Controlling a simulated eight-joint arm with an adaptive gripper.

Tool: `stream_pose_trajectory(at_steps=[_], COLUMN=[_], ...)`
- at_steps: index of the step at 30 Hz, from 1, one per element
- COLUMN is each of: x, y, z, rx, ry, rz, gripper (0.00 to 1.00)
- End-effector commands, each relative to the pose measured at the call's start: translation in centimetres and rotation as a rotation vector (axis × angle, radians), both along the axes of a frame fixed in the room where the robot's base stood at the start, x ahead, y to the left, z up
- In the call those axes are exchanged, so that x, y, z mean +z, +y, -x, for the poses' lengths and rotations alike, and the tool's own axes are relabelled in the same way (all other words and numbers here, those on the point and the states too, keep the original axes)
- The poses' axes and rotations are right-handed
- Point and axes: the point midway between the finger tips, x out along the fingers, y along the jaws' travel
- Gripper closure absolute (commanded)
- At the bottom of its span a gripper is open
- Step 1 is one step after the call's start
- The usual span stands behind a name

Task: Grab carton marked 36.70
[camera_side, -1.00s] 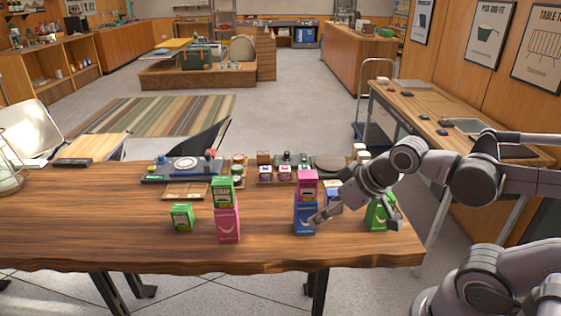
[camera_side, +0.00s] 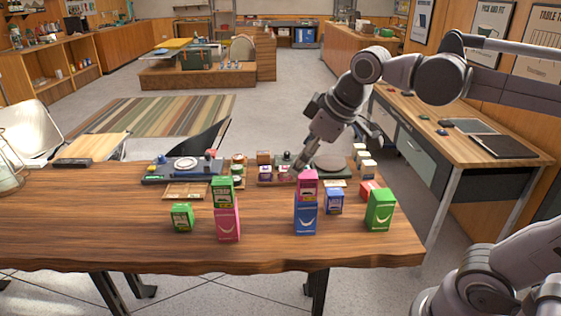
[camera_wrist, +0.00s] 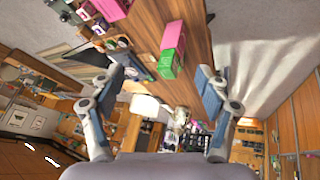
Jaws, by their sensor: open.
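Several cartons stand on the wooden table, and I cannot read a 36.70 mark on any of them. In the side view a green carton (camera_side: 222,190) sits on a pink carton (camera_side: 228,226), and a pink carton (camera_side: 307,184) sits on a blue carton (camera_side: 305,219). A small green carton (camera_side: 182,217), a smaller blue carton (camera_side: 334,201) and a larger green carton (camera_side: 380,211) stand singly. In the wrist view a green carton (camera_wrist: 168,66) and a pink carton (camera_wrist: 174,36) show between my open fingers.
A red box (camera_side: 369,190) lies behind the larger green carton. Small boxes and trays line the table's back edge, with a turntable-like device (camera_side: 186,166) at back left.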

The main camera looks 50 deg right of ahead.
Motion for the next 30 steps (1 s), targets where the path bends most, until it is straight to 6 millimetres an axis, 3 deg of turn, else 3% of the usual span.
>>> stream_pose_trajectory(at_steps=[6,15,23,30], x=[3.6,5.7,5.1,2.8], y=[1.4,4.0,7.0,10.0], z=[-6.0,-14.0,-20.4,-25.3], rx=[0.243,0.584,0.885,1.166], ry=[0.057,0.14,0.215,0.288], rz=[0.164,0.379,0.552,0.7], gripper=[0.25,0.25,0.25,0.25])
